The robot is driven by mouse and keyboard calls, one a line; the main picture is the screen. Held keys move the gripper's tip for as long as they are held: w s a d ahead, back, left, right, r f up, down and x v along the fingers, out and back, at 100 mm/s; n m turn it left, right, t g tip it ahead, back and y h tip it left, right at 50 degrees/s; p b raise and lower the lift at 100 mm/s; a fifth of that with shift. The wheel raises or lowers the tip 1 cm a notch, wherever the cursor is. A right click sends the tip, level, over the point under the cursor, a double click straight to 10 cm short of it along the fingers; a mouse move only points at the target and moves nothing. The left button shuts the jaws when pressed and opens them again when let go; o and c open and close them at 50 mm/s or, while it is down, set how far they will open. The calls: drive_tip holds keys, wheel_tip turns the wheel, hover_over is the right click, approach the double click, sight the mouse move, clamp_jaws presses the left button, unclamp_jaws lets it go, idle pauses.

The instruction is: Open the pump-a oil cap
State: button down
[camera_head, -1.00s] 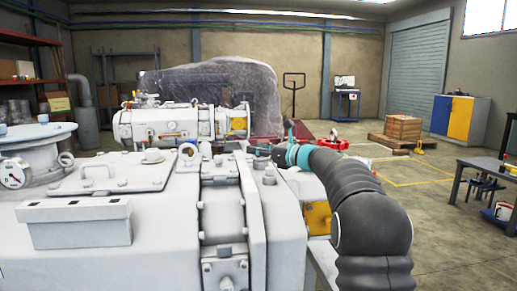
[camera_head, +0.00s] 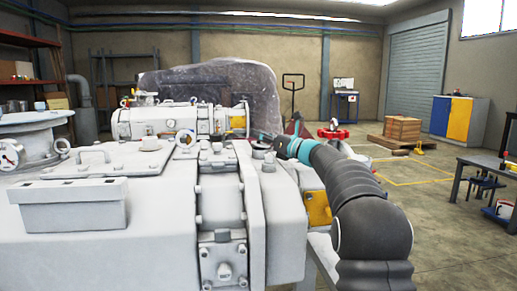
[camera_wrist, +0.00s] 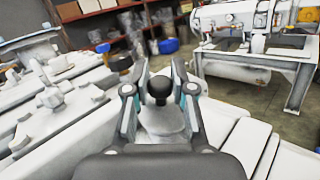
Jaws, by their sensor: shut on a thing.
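The oil cap appears to be the black round-topped knob (camera_wrist: 158,86) in the wrist view, above a pale rounded surface of the large white pump (camera_head: 120,225). My gripper (camera_wrist: 160,78) has its teal-lined fingers on both sides of this knob and is shut on it. In the head view my gripper (camera_head: 278,142) is at the far right end of the pump top, beside a dark round fitting. The fingertips are small there and partly hidden by my dark arm. I cannot tell whether the knob is seated or lifted.
A second white pump (camera_head: 170,120) stands behind, with a plastic-wrapped load (camera_head: 225,85) beyond it. A wooden crate (camera_head: 402,128) and a dark table (camera_head: 490,168) are at the right. The floor between them is mostly clear.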

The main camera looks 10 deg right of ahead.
drive_tip(key=shift+d+f+m+t+y+b, duration=0.1)
drive_tip(key=shift+d+m+t+y+b, duration=0.2)
drive_tip(key=shift+m+t+b, duration=0.35)
drive_tip(key=shift+r, duration=0.3)
drive_tip(key=c, duration=1)
unclamp_jaws()
drive_tip(key=shift+s+d+f, duration=0.1)
drive_tip(key=shift+s+d, duration=0.2)
drive_tip(key=shift+d, duration=0.1)
drive_tip(key=s+d, duration=0.8)
drive_tip(key=s, duration=0.1)
drive_tip(key=shift+d, duration=0.15)
